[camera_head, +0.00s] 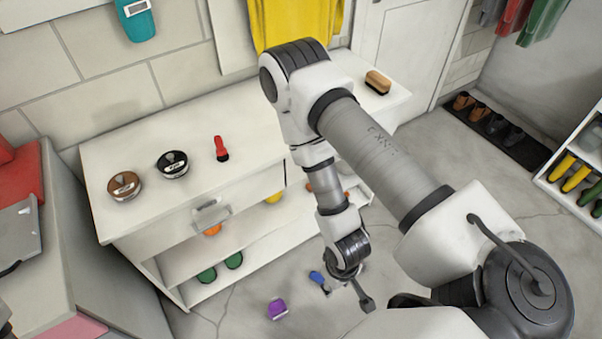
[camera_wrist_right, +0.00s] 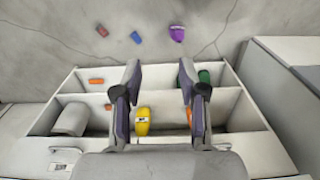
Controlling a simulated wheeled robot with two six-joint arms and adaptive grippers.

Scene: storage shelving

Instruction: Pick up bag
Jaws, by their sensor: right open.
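No thing in view is clearly a bag. A small purple item (camera_head: 277,308) with a pale mark lies on the grey floor in front of the white cabinet; it also shows in the right wrist view (camera_wrist_right: 176,34). I cannot tell whether it is a bag. My right gripper (camera_wrist_right: 157,80) is open and empty, with its two dark fingers apart over the cabinet's shelves. In the head view my right arm reaches down in front of the cabinet, its gripper partly hidden. My left gripper is not in view.
The white cabinet (camera_head: 110,160) holds two round tins, a red-handled tool and a brush on top, with shoes on its shelves. Shoe racks stand at right. Open floor surrounds these items.

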